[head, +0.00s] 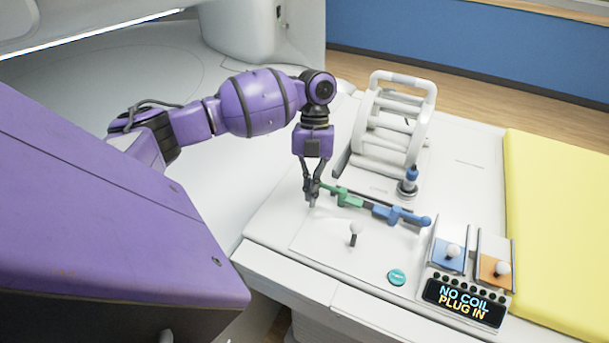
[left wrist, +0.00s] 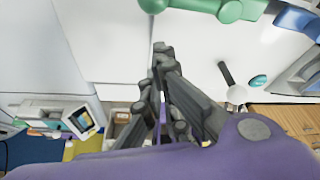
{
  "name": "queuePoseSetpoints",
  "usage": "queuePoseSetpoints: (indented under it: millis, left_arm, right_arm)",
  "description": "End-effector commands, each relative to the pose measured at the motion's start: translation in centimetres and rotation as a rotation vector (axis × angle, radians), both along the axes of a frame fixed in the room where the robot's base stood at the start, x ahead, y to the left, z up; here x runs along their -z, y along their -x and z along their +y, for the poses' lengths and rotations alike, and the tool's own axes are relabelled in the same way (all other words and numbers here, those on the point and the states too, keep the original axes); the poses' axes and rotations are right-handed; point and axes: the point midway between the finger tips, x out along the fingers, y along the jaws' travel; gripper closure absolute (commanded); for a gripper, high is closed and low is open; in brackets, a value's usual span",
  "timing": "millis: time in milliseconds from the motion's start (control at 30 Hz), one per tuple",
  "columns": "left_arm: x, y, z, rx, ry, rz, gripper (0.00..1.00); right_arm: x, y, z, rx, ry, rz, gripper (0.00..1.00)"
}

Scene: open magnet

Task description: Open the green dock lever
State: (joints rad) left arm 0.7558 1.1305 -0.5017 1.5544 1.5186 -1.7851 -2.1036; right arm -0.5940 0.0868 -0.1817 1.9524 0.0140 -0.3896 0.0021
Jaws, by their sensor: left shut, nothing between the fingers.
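The green dock lever (head: 345,199) lies across the white table top, in line with a blue lever (head: 396,214) to its right. In the left wrist view the green lever (left wrist: 215,9) shows along the top edge. My left gripper (head: 312,203) points down at the left end of the green lever, very close to it; I cannot tell whether they touch. Its fingers (left wrist: 158,62) are shut with nothing between them. My right gripper is not in view.
A white coil frame (head: 405,120) stands behind the levers. A white-knobbed stick (head: 353,236), a teal button (head: 397,277) and a panel (head: 464,302) reading "NO COIL PLUG IN" are in front. Blue and orange switches (head: 496,269) stand above the panel. A yellow pad (head: 560,220) lies at right.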

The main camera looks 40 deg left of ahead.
Motion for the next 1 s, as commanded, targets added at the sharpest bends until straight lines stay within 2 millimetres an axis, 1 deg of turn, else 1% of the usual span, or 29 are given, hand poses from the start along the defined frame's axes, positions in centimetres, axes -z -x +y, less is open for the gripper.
queuePoseSetpoints:
  millis: [33, 67, 100, 200, 300, 367, 400, 500, 633, 1000]
  left_arm:
    - [-0.8, 0.2, -0.7, 0.002, 0.002, -0.008, 1.0]
    - [-0.9, 0.4, -1.0, 0.003, 0.002, -0.009, 1.0]
    - [-1.7, -0.3, -0.7, 0.001, 0.0, -0.008, 1.0]
    - [-3.5, -1.0, -0.5, 0.0, 0.0, 0.0, 1.0]
    - [-5.5, -1.6, -0.3, 0.001, 0.001, 0.004, 1.0]
    - [-6.6, -2.0, -0.2, 0.0, 0.001, 0.004, 1.0]
    - [-7.2, -2.2, -0.2, 0.001, 0.002, 0.004, 1.0]
    - [-8.4, -2.6, 0.0, 0.001, 0.001, 0.004, 1.0]
    - [-9.2, -2.8, 0.0, 0.001, 0.001, 0.005, 1.0]
    - [-9.5, -2.9, 0.0, 0.002, 0.001, 0.004, 1.0]
  right_arm:
    - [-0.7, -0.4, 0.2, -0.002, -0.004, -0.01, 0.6]
    - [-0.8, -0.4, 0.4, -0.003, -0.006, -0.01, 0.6]
    - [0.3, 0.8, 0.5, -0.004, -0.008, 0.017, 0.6]
    - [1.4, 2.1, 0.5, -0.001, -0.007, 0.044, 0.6]
    - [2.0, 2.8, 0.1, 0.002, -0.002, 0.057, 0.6]
    - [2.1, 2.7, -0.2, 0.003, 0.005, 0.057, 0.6]
    - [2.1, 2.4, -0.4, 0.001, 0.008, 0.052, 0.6]
    - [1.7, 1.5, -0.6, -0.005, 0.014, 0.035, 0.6]
    - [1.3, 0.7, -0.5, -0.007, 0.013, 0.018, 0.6]
    - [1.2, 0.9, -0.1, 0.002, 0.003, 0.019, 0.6]
